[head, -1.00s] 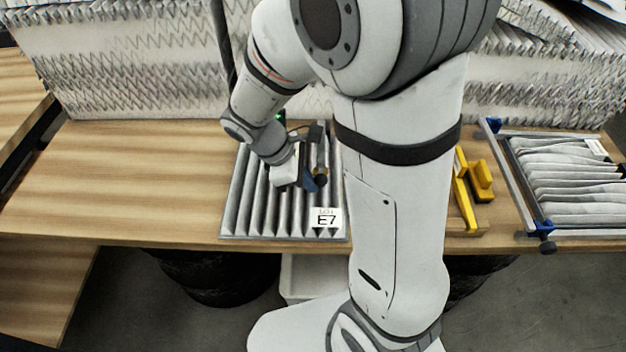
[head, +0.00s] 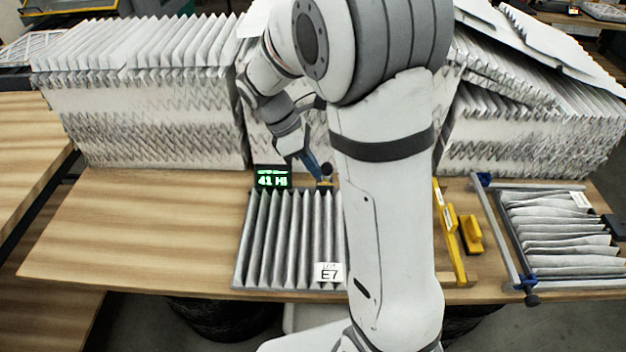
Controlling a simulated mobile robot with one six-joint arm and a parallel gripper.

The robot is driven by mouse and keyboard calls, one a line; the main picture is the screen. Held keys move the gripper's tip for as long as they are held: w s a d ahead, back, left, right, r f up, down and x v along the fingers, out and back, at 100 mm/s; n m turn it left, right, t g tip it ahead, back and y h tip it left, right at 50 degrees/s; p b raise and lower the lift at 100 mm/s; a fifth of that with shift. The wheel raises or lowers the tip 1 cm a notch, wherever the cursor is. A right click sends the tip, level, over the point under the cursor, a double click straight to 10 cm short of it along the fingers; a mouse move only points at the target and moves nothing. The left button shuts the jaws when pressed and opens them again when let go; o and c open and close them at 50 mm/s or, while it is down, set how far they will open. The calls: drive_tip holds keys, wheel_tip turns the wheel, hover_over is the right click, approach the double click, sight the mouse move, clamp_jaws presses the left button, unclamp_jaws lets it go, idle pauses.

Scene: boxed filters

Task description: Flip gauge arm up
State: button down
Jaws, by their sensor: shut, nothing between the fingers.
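The gauge's black display (head: 272,178) with green text, apparently "41 HI", stands at the back left of the grey pleated filter (head: 290,240) labelled E7. The gauge arm's dark round knob (head: 327,169) shows at the filter's back edge, just above a small brass-coloured part. The arm looks raised, with the pleats below it clear. My gripper (head: 316,172) has blue fingertips pointing down, just left of the knob. The fingers look shut and empty; whether they touch the knob is hard to tell. My own arm hides the filter's right side.
Tall stacks of white pleated filters (head: 150,120) line the back. Yellow tools (head: 450,228) and a framed filter (head: 560,235) with a metal bar (head: 495,225) lie to the right. The wooden table (head: 150,225) is clear on the left.

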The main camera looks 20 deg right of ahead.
drive_tip(key=w+d+r+g, duration=0.1)
drive_tip(key=w+d+r, duration=0.1)
drive_tip(key=w, duration=0.5)
drive_tip(key=shift+w+d+r+g, duration=0.35)
drive_tip(key=shift+d+r+g, duration=0.05)
drive_tip(key=shift+r, duration=0.2)
drive_tip(key=shift+r, duration=0.1)
drive_tip(key=b+v, duration=0.1)
drive_tip(key=v, duration=0.6)
drive_tip(key=shift+r, duration=0.25)
drive_tip(key=shift+w+a, duration=0.1)
